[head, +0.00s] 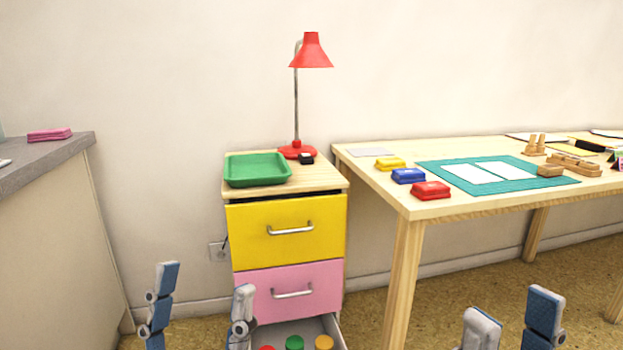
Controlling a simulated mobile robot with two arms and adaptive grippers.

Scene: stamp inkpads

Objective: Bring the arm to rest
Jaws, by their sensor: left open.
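My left gripper (205,280) is at the bottom of the head view, in front of the drawer cabinet. Its two fingers point up and stand wide apart, with nothing held between them. My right gripper (513,303) is at the bottom right, in front of the wooden table (375,172). Its fingers are also apart and empty. The rest of both arms is out of view. Neither gripper appears to touch anything.
The drawer cabinet (240,222) bears a green tray (257,183) and a red lamp (311,52). Its lowest drawer (330,327) is open, with several round coloured things inside. Yellow, blue and red inkpads (431,190) lie on the table. A grey counter (45,161) is at left.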

